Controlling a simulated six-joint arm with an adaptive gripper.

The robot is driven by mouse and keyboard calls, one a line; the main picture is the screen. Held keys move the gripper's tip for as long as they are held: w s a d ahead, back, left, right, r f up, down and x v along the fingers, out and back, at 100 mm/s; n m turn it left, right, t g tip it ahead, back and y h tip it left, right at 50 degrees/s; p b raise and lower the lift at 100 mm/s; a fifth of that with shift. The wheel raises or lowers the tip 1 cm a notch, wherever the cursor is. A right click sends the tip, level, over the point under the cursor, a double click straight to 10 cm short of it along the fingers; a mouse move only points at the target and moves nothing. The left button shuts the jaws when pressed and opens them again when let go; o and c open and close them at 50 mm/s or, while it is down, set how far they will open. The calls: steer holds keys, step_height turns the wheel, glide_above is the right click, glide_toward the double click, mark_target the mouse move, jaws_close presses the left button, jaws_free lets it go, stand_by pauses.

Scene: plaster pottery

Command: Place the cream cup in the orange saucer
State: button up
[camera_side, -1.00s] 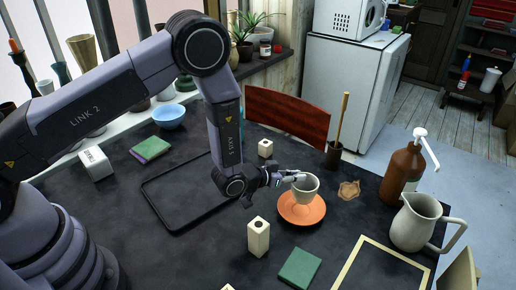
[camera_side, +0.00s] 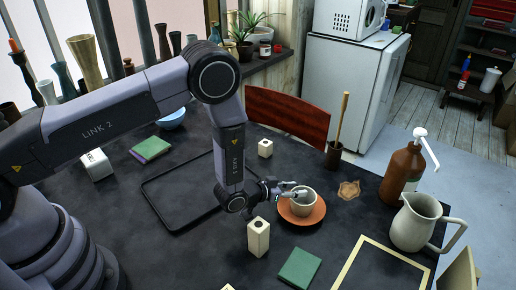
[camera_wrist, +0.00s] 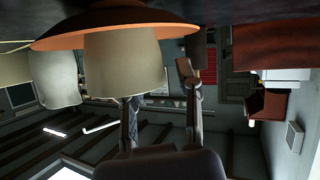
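The cream cup (camera_side: 303,203) sits upright in the orange saucer (camera_side: 313,217) on the dark table. In the wrist view, which is upside down, the cup (camera_wrist: 122,62) stands against the saucer (camera_wrist: 75,38). My gripper (camera_side: 292,194) is at the cup's left rim in the side view. In the wrist view my gripper (camera_wrist: 162,85) has its fingers spread apart. The right finger stands clear of the cup's outer wall. The other finger's tip is hidden behind the cup's rim, apparently inside the cup.
A cream square vase (camera_side: 258,238) and a green block (camera_side: 299,268) stand in front of the saucer. A brown bottle (camera_side: 402,175) and a pale jug (camera_side: 413,225) are at the right. A black tray (camera_side: 172,218) lies at the left.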

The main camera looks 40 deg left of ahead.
steer(key=shift+s+r, duration=0.1)
steer(key=shift+r, duration=0.15)
steer(key=v, duration=1.1)
steer(key=w+a+r+n+g+y, duration=0.1)
steer(key=a+r, duration=0.1)
steer(key=r, duration=0.4)
steer(key=w+a+r+y, duration=0.1)
steer(key=w+a+r, duration=0.15)
steer(key=r, duration=0.45)
steer(key=s+a+r+g+y, duration=0.1)
steer(key=s+a+r, duration=0.2)
steer(key=r, duration=0.2)
steer(key=s+a+r+g, duration=0.1)
steer(key=s+a+r, duration=0.15)
steer(key=r, duration=0.25)
steer(key=s+a+r+g, duration=0.1)
steer(key=s+a+r, duration=0.1)
steer(key=s, duration=0.5)
steer(key=s+a+r+n+g+y, duration=0.1)
steer(key=s+a+r, duration=0.2)
steer(key=s, duration=0.5)
steer(key=s+a+r+g+y, duration=0.1)
steer(key=s+a+r, duration=0.2)
steer(key=s, duration=0.5)
steer(key=shift+s+a+r+n+g, duration=0.2)
steer(key=shift+r+n+g, duration=0.2)
steer(key=shift+r, duration=0.25)
